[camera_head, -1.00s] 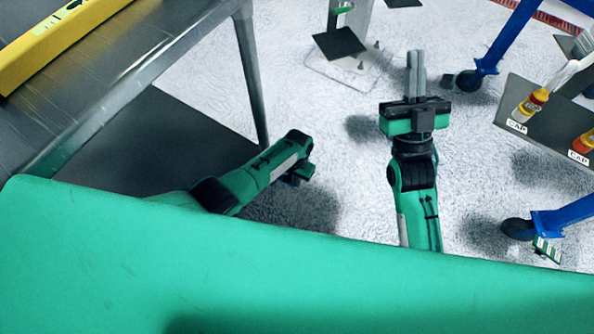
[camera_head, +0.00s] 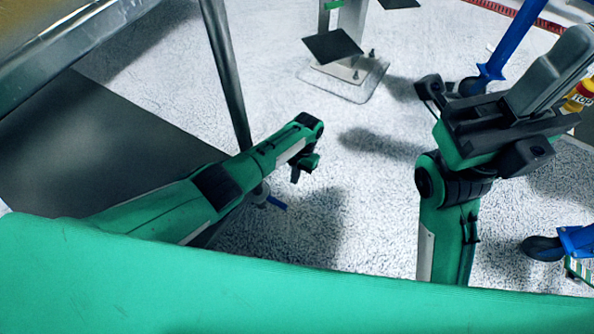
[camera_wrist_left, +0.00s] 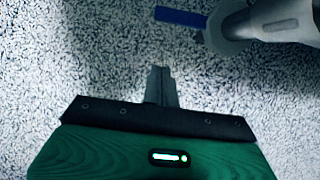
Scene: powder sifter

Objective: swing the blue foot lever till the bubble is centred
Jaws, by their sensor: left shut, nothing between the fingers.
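The blue foot lever (camera_head: 277,203) sticks out to the right from the foot of the metal table leg (camera_head: 228,80), close to the floor. In the left wrist view the lever (camera_wrist_left: 181,17) is at the top, left of the pale round foot (camera_wrist_left: 235,25). My left gripper (camera_wrist_left: 160,68) is shut and empty over the floor, below the lever in that view and apart from it. In the head view my left wrist partly hides it. My right gripper (camera_head: 553,72) is raised at the right, its grey fingers together, with nothing seen between them. No bubble is in view now.
The table edge (camera_head: 75,48) crosses the upper left, with a dark area beneath. A stand with a dark plate (camera_head: 333,46) is at the back. A blue-legged cart with a caster (camera_head: 543,248) is at the right. The floor between is clear.

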